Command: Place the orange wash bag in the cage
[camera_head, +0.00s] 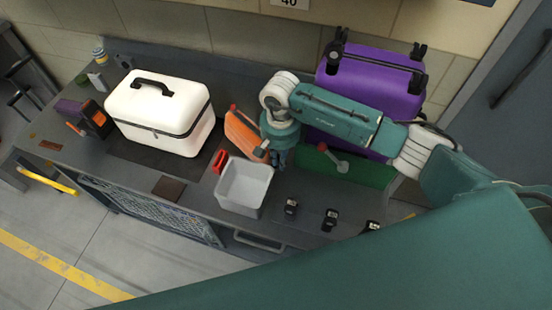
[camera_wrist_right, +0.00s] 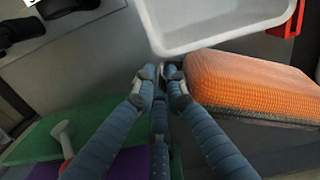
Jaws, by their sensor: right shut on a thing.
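The orange wash bag (camera_head: 243,137) is on the grey counter between the white case and the grey tray. In the right wrist view it shows as a textured orange block with a dark side (camera_wrist_right: 250,85). My right gripper (camera_head: 278,160) is low at the bag's right end, behind the tray. In the wrist view its fingers (camera_wrist_right: 160,75) are drawn close together at the bag's near corner, shut on it; the exact contact is hard to see. A mesh panel (camera_head: 150,212) is on the counter's front; I cannot tell whether it is the cage. My left gripper is not in view.
A white case (camera_head: 158,110) stands left, a purple suitcase (camera_head: 375,85) behind my arm. A green panel (camera_head: 345,166) and several small black devices (camera_head: 330,219) are right.

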